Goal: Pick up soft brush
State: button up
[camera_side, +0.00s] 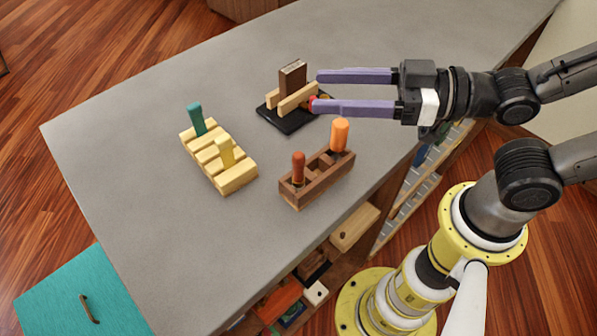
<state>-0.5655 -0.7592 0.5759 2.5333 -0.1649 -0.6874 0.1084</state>
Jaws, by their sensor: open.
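My gripper (316,91) reaches in from the right with its two purple fingers spread apart and nothing clearly held. Its fingertips are at the right side of a black base (291,122) with pale wooden bars (298,97) and an upright brown block (292,76). A small red end (312,101) shows by the lower finger, partly hidden. I cannot tell which thing is the soft brush; no bristles are visible.
A pale slotted rack (236,178) holds a teal handle (197,119) and a yellow handle (226,151). A dark wooden rack (318,184) holds a red-brown handle (299,167) and an orange handle (340,134). The grey top (130,165) is clear at left.

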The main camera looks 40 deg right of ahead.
jog(key=s+a+n+y, duration=0.1)
jog(key=s+a+y, duration=0.1)
send_near(299, 159)
jog(key=w+a+f, duration=0.1)
jog(key=w+a, duration=0.2)
jog(key=w, duration=0.1)
jog(key=shift+x, duration=2.6)
jog(key=shift+w+d+f, duration=0.15)
jog(key=shift+c, duration=0.3)
grip_shut()
